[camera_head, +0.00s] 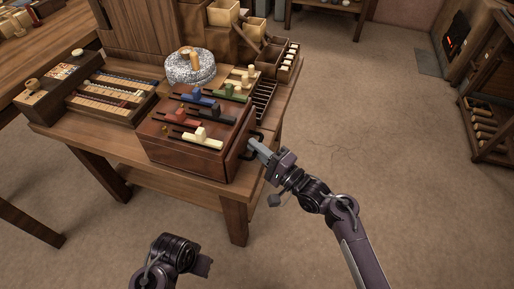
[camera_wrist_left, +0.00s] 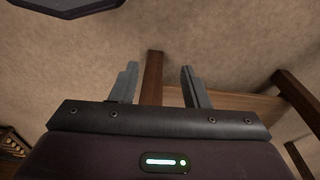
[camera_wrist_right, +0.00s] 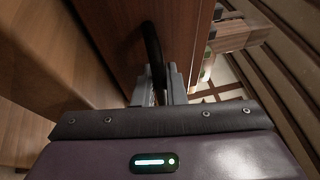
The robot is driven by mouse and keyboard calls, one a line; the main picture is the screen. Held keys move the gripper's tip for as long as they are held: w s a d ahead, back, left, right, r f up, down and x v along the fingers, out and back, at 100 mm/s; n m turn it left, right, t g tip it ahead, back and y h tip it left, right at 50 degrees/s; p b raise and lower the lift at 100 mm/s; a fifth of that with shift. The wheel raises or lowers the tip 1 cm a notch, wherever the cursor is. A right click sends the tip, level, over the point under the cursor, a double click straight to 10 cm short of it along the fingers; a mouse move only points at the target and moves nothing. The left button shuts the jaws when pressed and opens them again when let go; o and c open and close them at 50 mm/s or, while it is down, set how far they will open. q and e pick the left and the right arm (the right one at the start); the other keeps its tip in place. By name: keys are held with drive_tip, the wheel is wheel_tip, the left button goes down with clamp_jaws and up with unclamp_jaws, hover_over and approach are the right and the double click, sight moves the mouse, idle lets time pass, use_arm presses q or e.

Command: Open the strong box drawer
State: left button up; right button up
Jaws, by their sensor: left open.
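The strong box (camera_head: 185,152) is a reddish-brown wooden box on the table, with coloured sliders in slots on its top. A black bar handle (camera_wrist_right: 153,45) stands out from the box face in the right wrist view. My right gripper (camera_head: 254,144) is at the right side of the box in the head view. In the right wrist view its fingers (camera_wrist_right: 160,85) are close together on either side of the handle, shut on it. My left gripper (camera_wrist_left: 160,85) is open and empty, low in front of the table. I see no clear drawer gap.
The table (camera_head: 140,170) also carries a round speckled stone (camera_head: 190,70), a counting-frame tray (camera_head: 108,95) and a slotted rack (camera_head: 264,98). A table leg (camera_wrist_left: 152,75) shows beyond my left fingers. The floor (camera_head: 350,110) to the right is clear.

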clamp_jaws()
drive_tip(key=shift+d, duration=0.1)
use_arm(q)
drive_tip(key=s+a+f+p, duration=0.2)
drive_tip(key=f+p, duration=0.1)
drive_tip(key=f, duration=0.5)
drive_tip(key=s+a+f+n+p, duration=0.1)
drive_tip(key=f+p, duration=0.2)
drive_tip(key=f, duration=0.6)
drive_tip(key=shift+s+a+t, duration=0.4)
use_arm(e)
drive_tip(key=s+d, duration=0.4)
drive_tip(key=d, duration=0.8)
drive_tip(key=shift+s+d, duration=0.15)
drive_tip(key=shift+d, duration=0.2)
use_arm(q)
drive_tip(key=shift+f, duration=0.1)
use_arm(e)
drive_tip(key=o, duration=0.6)
unclamp_jaws()
drive_tip(key=shift+c, duration=0.2)
use_arm(q)
drive_tip(key=shift+s+f, duration=0.1)
drive_tip(key=shift+s, duration=0.1)
use_arm(e)
drive_tip(key=v, duration=0.7)
drive_tip(key=shift+s+d, duration=0.25)
drive_tip(key=shift+d, duration=0.05)
